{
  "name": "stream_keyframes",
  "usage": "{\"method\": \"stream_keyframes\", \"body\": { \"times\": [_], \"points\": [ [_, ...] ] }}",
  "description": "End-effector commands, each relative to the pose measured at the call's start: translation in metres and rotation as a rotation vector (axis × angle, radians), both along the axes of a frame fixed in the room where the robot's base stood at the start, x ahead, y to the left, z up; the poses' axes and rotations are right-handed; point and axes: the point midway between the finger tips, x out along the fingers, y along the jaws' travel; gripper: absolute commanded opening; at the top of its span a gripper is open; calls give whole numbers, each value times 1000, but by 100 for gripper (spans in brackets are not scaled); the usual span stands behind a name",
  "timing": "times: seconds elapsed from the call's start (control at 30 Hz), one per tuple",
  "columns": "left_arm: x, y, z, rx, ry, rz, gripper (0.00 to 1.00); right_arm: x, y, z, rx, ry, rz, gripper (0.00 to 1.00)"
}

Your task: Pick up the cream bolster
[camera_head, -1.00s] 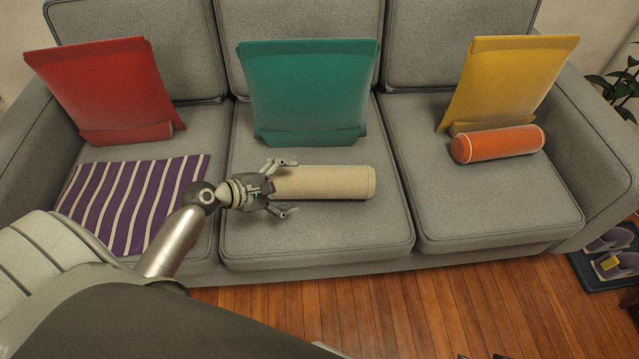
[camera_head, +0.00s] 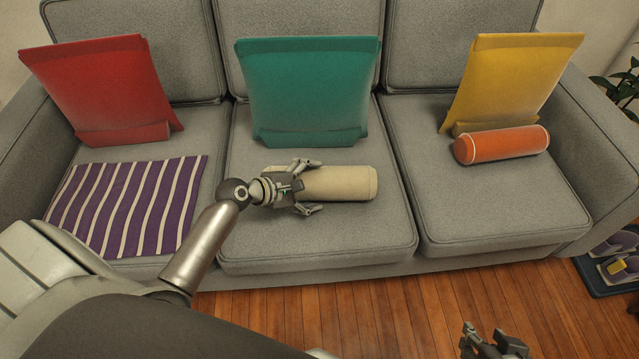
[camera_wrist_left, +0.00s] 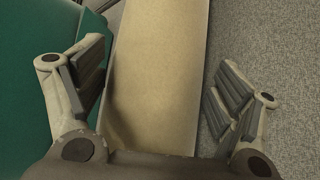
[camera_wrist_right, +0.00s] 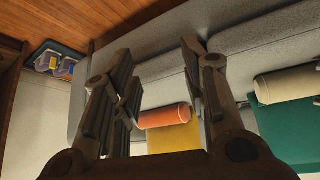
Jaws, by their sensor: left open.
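The cream bolster (camera_head: 345,183) lies lengthwise on the middle seat of the grey sofa, in front of the teal cushion. My left gripper (camera_head: 310,186) is open at the bolster's left end, one finger on the far side and one on the near side. In the left wrist view the bolster (camera_wrist_left: 158,75) runs between the two open fingers (camera_wrist_left: 155,85), with a gap at the right finger; contact on the left side is unclear. The bolster also shows at the right of the right wrist view (camera_wrist_right: 285,85). My right gripper (camera_head: 490,342) is at the bottom edge of the head view; its fingers (camera_wrist_right: 160,90) are apart and empty.
A teal cushion (camera_head: 308,90) stands behind the bolster. A red cushion (camera_head: 100,85) and striped purple cloth (camera_head: 125,205) are on the left seat. A yellow cushion (camera_head: 515,75) and orange bolster (camera_head: 505,145) are on the right seat. A shoe tray (camera_head: 605,280) lies on the floor.

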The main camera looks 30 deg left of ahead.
Motion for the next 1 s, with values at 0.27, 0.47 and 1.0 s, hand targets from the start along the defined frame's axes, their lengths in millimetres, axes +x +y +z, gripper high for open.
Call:
{"method": "stream_keyframes", "body": {
  "times": [0.27,0.47,1.0],
  "points": [
    [0,0,0,0,0,0,63,0,0,0,0,1,0,40],
    [0,0,1,-1,-1,0,44,0,0,0,0,1,0,40],
    [0,0,12,0,-2,0,44,-29,-9,-9,-28,139,-12,40]
  ]
}}
